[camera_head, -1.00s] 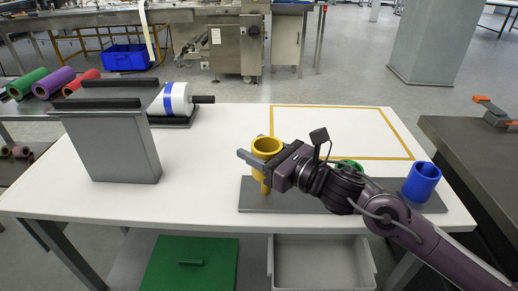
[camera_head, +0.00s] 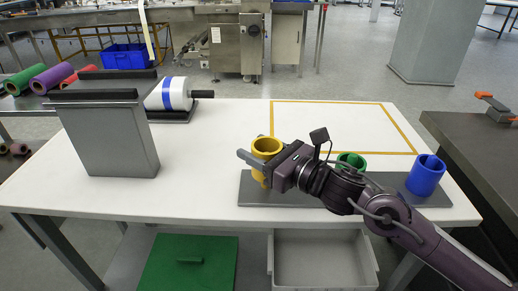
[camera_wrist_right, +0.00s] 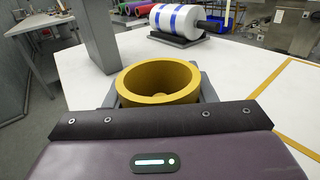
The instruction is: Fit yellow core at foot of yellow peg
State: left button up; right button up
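The yellow core (camera_head: 266,146) is a hollow, upright cylinder at the left end of the grey peg board (camera_head: 320,199). My right gripper (camera_head: 258,160) is shut on it, with one finger on each side. My left gripper is not in view.
A green core (camera_head: 351,160) and a blue core (camera_head: 425,175) stand on the same board, the green partly behind my arm. A grey upright block (camera_head: 108,138) and a white roll (camera_head: 176,94) stand at left. The yellow-taped area (camera_head: 340,125) is empty.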

jog(key=o, duration=0.5)
jog(key=shift+d, duration=0.1)
jog(key=v, duration=0.7)
jog(key=shift+f, duration=0.1)
jog(key=shift+s+d, duration=0.25)
